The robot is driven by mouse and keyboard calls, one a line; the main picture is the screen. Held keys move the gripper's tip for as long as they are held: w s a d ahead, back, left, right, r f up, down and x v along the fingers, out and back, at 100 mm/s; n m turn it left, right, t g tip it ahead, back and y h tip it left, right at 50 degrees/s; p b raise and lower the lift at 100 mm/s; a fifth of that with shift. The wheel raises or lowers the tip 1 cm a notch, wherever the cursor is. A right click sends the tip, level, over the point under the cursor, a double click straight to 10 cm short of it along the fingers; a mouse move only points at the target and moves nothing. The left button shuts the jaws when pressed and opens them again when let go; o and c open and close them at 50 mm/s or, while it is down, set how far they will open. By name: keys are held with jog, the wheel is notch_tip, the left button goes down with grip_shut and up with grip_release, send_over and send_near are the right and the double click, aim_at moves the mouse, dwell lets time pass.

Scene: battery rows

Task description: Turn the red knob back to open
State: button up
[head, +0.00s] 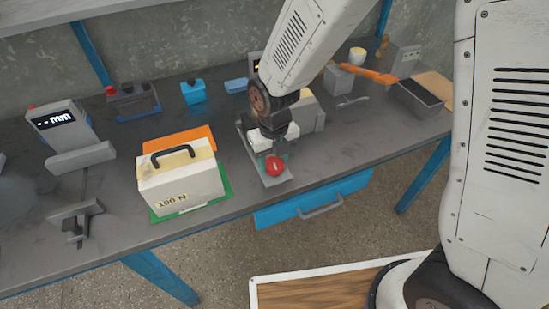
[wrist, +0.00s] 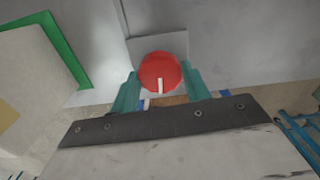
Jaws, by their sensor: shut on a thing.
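The red knob (head: 274,166) is on the front of a grey device (head: 248,142) on the bench. In the wrist view the red knob (wrist: 160,72) is a round disc, with a white mark pointing down toward my gripper. My gripper (wrist: 158,88) has its teal fingers on the left and right sides of the knob, shut on it. In the head view my gripper (head: 271,158) comes down from above onto the knob. My arm and wrist hide much of the device behind it.
A white box marked 100 N (head: 180,188) with a dark handle stands on a green mat (head: 222,188) left of the knob. A display reading mm (head: 56,122) is at the far left. An orange-handled tool (head: 372,74) lies at the back right. A blue drawer (head: 275,212) is below the bench edge.

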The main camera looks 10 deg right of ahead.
aim_at(274, 162)
jog(key=o, duration=1)
jog(key=shift+w+r, duration=0.1)
jog(key=shift+w, duration=0.05)
jog(key=shift+r, duration=3.85)
